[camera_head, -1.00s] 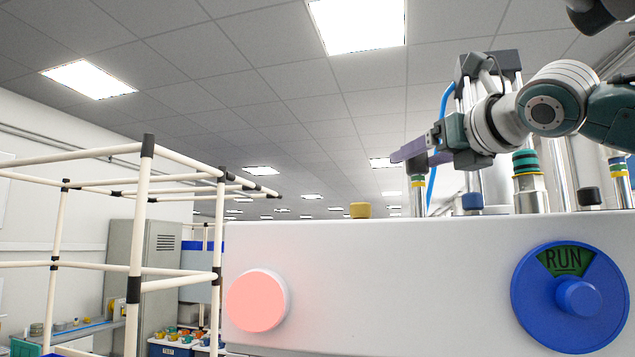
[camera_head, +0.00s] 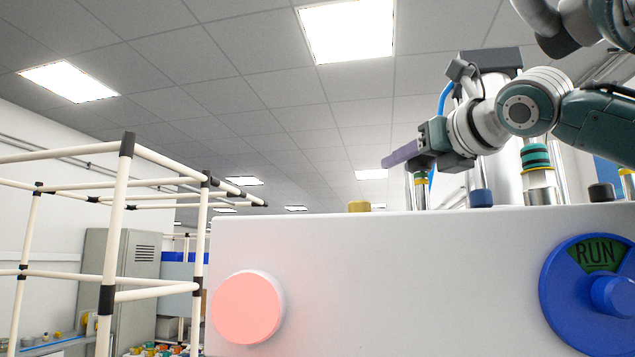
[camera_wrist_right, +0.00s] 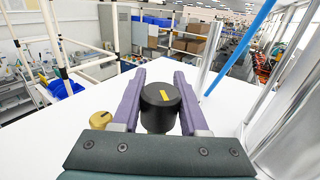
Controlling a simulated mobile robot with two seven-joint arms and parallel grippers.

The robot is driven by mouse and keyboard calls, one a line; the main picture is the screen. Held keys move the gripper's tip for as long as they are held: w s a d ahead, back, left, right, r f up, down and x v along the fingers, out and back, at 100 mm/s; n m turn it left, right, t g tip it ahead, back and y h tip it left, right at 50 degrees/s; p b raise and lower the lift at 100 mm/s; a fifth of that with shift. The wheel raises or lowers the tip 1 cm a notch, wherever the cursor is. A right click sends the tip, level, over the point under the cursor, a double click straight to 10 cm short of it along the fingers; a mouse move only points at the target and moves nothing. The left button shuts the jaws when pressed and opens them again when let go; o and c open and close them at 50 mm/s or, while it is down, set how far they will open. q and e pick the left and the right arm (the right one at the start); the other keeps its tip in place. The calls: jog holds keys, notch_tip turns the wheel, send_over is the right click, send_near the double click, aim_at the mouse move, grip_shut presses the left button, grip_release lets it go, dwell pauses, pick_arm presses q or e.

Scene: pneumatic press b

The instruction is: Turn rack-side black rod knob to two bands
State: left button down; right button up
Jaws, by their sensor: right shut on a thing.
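My right gripper (camera_head: 408,156), with purple fingers, is at the top of the rack-side rod (camera_head: 420,192) in the head view. A yellow band and part of a green one show on that rod just below the fingers. The knob is hidden there. In the right wrist view, the black knob (camera_wrist_right: 160,108) with a yellow mark on top is between the purple fingers of the same gripper (camera_wrist_right: 158,88), which is shut on it. How many bands show is hard to tell. My left gripper is not in view.
The white machine housing (camera_head: 400,270) carries a lit pink button (camera_head: 247,307) and a blue RUN dial (camera_head: 590,290). A yellow knob (camera_head: 359,206), a blue knob (camera_head: 481,197) and another black knob (camera_head: 601,192) stand along its top. A white pipe rack (camera_head: 117,220) is at left.

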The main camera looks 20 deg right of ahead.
grip_shut()
jog(key=m+g+h+p, duration=0.1)
jog(key=m+h, duration=0.1)
jog(key=h, duration=0.1)
jog(key=d+m+g+h+p, duration=0.1)
jog(key=m+h+p, duration=0.1)
jog(key=m+h, duration=0.1)
jog(key=m+g+h+p, duration=0.1)
jog(key=m+h, duration=0.1)
jog(key=h, duration=0.3)
jog(key=shift+s+d+r+m+g+p, duration=0.1)
jog(key=shift+s+d+m+g+p, duration=0.2)
jog(key=shift+d+m+g, duration=0.1)
jog(key=shift+s+d+m+g+h+p, duration=0.1)
jog(key=shift+m+g+h+p, duration=0.1)
jog(key=shift+m+g+h, duration=0.25)
jog(key=shift+d+m+g+h+p, duration=0.15)
jog(key=shift+m+g+h, duration=0.1)
jog(key=shift+h, duration=0.4)
jog(key=o, duration=0.6)
grip_release()
